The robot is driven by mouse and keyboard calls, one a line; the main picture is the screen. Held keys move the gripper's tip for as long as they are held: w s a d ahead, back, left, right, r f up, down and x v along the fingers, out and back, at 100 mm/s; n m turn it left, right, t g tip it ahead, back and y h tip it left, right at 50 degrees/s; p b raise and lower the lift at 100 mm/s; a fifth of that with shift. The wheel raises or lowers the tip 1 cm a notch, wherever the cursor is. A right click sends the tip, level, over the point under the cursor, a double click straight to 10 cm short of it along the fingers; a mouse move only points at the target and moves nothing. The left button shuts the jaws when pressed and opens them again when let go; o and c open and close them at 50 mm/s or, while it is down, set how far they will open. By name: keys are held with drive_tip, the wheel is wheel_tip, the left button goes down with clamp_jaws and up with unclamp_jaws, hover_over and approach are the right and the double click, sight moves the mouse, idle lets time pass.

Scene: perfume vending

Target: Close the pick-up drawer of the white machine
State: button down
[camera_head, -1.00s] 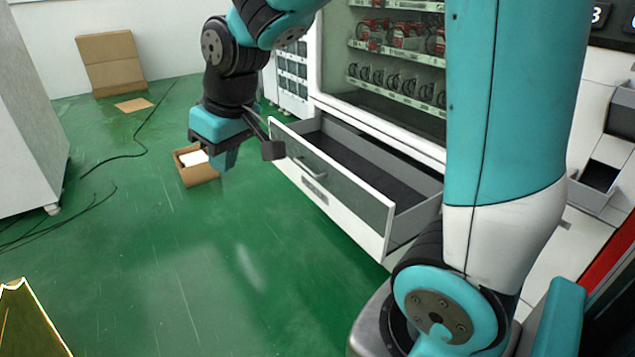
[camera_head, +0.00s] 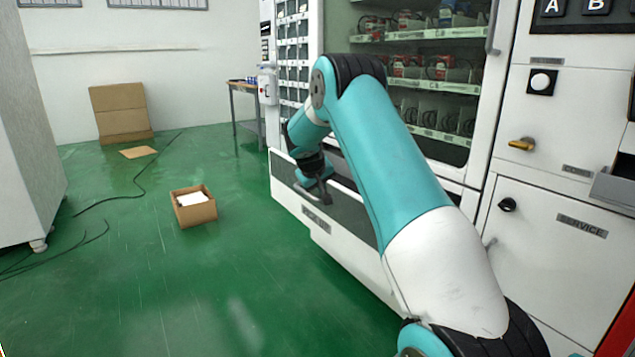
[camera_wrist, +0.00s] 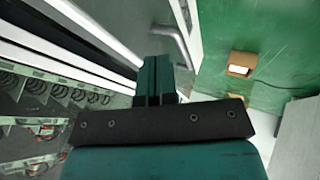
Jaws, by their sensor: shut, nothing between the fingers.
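The white machine (camera_head: 312,80) stands at the centre right, with stocked shelves behind its window. Its pick-up drawer (camera_head: 290,190), with a white-framed grey front, sits low on the machine and appears in or nearly in. No open interior shows in the head view, but my arm covers part of its upper edge, so a small gap cannot be ruled out. My gripper (camera_head: 316,186) is at the drawer front, shut and empty. In the wrist view, its teal fingers (camera_wrist: 155,75) point at the front beside the metal handle (camera_wrist: 175,42). Contact cannot be told.
An open cardboard box (camera_head: 195,208) stands on the green floor left of the machine. Cables (camera_head: 140,180) lie farther left, near a grey cabinet (camera_head: 30,150). A service panel (camera_head: 550,260) is at the right. The floor before the drawer is clear.

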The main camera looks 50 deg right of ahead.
sight(334, 193)
drive_tip(key=shift+s+d+f+b, duration=0.15)
drive_tip(key=shift+d+f, duration=0.15)
drive_tip(key=shift+d, duration=0.55)
drive_tip(key=shift+w+d+f+b, duration=0.15)
drive_tip(key=shift+d+f, duration=0.2)
drive_tip(key=shift+d, duration=0.5)
drive_tip(key=shift+s+d+f+b, duration=0.15)
drive_tip(key=shift+d+f, duration=0.15)
drive_tip(key=shift+d, duration=0.55)
drive_tip(key=shift+d, duration=0.1)
